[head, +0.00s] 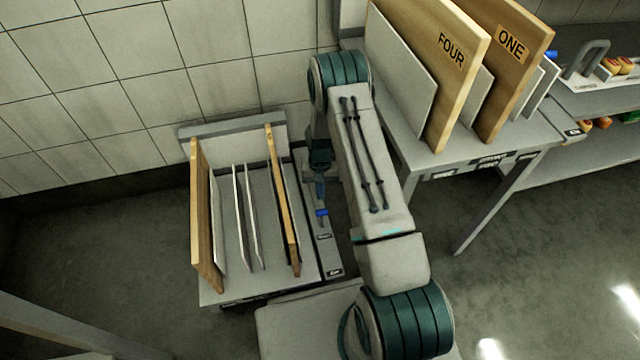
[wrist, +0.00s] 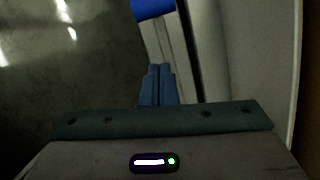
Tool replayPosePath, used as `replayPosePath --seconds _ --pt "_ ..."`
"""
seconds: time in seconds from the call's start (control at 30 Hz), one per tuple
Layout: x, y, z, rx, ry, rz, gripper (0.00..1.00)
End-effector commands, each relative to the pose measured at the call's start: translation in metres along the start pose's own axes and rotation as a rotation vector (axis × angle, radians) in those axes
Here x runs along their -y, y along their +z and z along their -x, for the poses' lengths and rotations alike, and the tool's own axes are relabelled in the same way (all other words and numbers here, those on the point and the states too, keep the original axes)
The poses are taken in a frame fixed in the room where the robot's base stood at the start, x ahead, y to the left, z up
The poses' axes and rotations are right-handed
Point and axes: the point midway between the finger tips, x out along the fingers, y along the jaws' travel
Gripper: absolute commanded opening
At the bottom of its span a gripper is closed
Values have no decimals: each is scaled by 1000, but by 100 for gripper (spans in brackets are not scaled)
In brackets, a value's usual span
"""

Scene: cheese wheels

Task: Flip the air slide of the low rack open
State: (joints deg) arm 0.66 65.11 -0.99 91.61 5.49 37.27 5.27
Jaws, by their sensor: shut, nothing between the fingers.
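The low rack (head: 225,290) stands on the floor at left in the head view. On the strip along its right side is a small blue piece (head: 322,212), which looks like the air slide's tab. Two small dark labels sit nearer the front on that strip, too small to read. My gripper (head: 319,192) points down just behind the blue piece. Its blue fingers (wrist: 157,84) are together and empty in the wrist view. A blue patch (wrist: 152,8) at the top edge of the wrist view, probably the same tab, is apart from the fingertips.
Wooden panels (head: 205,225) and thin pale boards (head: 240,215) stand upright on the low rack, one panel close left of my gripper. A taller rack (head: 430,158) with panels marked FOUR and ONE stands at right. A tiled wall (head: 120,80) is behind.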

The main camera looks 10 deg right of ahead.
Motion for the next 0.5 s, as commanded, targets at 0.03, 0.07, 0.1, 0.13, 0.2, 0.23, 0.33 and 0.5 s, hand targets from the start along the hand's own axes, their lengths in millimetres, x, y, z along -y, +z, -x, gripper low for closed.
replayPosePath --seconds 0.03,0.07,0.1,0.13,0.2,0.23,0.33,0.5 --pt "0 -1 -17 3 0 0 0" --pt "0 0 -24 3 0 0 0" --pt "0 3 -24 0 0 1 0" --pt "0 8 -23 1 0 1 0" --pt "0 16 -24 0 -1 0 0" --pt "0 20 -25 0 -1 0 0" --pt "0 29 -27 0 -1 0 0" --pt "0 37 -28 0 -1 0 0"
